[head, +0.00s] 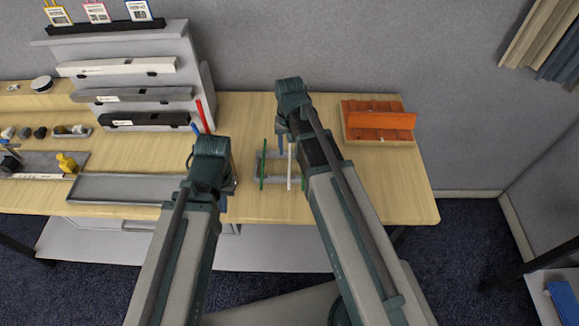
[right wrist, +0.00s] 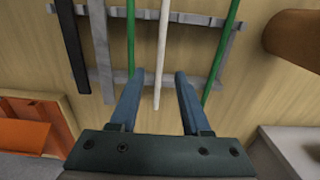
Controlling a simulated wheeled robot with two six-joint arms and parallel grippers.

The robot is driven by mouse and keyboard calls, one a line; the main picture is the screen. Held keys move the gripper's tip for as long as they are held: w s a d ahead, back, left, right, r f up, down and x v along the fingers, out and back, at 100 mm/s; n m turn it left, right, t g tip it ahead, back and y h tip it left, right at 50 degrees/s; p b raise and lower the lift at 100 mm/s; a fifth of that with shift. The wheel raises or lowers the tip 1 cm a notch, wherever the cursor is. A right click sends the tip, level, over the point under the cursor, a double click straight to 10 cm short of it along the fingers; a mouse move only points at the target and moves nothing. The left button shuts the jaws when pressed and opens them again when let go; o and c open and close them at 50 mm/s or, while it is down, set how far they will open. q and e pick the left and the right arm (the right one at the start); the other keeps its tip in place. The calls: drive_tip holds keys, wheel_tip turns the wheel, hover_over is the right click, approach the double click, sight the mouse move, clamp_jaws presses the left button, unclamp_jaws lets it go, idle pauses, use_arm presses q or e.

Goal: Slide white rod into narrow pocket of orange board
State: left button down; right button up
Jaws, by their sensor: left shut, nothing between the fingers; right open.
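A white rod (head: 290,168) lies on a grey rack (head: 274,154) near the table's middle. In the right wrist view the white rod (right wrist: 162,45) runs between two green rods (right wrist: 221,58), its near end pointing toward my right gripper (right wrist: 158,82). That gripper is open, one blue finger on either side of the rod's end; contact cannot be told. In the head view my right gripper (head: 282,145) is partly hidden by its arm. The orange board (head: 380,121) sits on a wooden base at the table's right; its pocket cannot be made out. My left gripper (head: 230,186) is shut and empty, mostly hidden by its wrist.
A grey tray (head: 125,187) lies left of my left gripper. A stepped shelf (head: 135,80) with long boxes stands at the back left. The table between rack and orange board is largely clear.

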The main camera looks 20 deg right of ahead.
sight(289, 153)
wheel_tip(289, 153, down, 3)
drive_tip(key=shift+w+f+b, duration=0.1)
drive_tip(key=shift+b, duration=1)
use_arm(q)
wheel_tip(289, 153, down, 3)
use_arm(e)
drive_tip(key=shift+c, duration=0.2)
clamp_jaws()
